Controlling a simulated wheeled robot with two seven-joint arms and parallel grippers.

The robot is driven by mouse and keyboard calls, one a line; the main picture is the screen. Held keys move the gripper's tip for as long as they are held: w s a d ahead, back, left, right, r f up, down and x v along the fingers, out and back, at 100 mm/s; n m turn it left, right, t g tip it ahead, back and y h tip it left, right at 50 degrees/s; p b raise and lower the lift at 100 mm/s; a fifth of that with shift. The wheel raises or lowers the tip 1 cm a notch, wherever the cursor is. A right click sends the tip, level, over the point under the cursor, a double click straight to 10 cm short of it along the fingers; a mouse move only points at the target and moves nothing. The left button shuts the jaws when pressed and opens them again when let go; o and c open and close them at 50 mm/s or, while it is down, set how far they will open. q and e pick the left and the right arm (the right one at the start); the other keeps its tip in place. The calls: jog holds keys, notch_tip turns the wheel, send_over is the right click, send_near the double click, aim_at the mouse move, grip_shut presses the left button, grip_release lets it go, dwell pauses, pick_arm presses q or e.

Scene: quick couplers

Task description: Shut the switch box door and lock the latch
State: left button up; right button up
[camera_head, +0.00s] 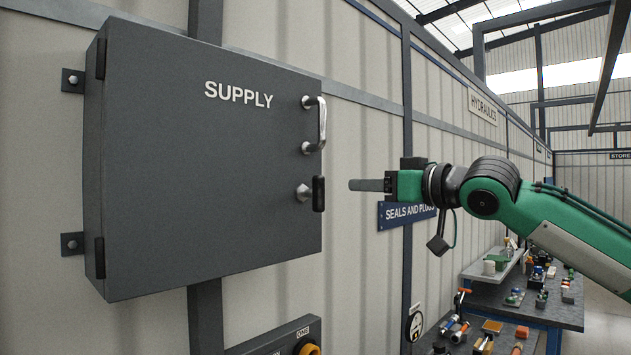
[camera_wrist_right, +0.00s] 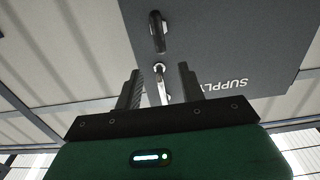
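The dark grey switch box door (camera_head: 215,160), marked SUPPLY, fills the left of the head view. It looks flush with its box or nearly so; its far edge is hidden. A silver bar handle (camera_head: 321,125) stands upright at its right edge. Below it is the latch (camera_head: 318,193), a black grip on a silver boss, standing upright. My right gripper (camera_head: 352,185) is level with the latch, just right of it and apart from it. In the wrist view its fingers are open and empty, with the silver handle (camera_wrist_right: 160,82) and black latch (camera_wrist_right: 157,32) beyond. My left gripper is out of view.
A lower box with a yellow-orange knob (camera_head: 307,348) sits below the door. A blue SEALS AND PLUGS sign (camera_head: 398,215) is on the wall behind my right gripper. A workbench (camera_head: 548,312) with small parts stands at the lower right. Space between gripper and latch is clear.

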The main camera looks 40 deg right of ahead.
aim_at(324, 183)
jog(key=w+p, duration=0.1)
jog(key=w, duration=0.1)
jog(key=w+p, duration=0.1)
jog(key=w, duration=0.1)
jog(key=w+p, duration=0.1)
jog(key=w, duration=0.1)
jog(key=shift+w+a+r+p, duration=0.1)
jog(key=shift+w+a+p, duration=0.2)
jog(key=shift+w+p, duration=0.05)
jog(key=w+p, duration=0.4)
jog(key=w, duration=0.1)
jog(key=shift+a, duration=0.15)
jog(key=shift+w+a+p, duration=0.1)
jog(key=shift+w+p, duration=0.35)
jog(key=shift+w, duration=0.05)
grip_shut()
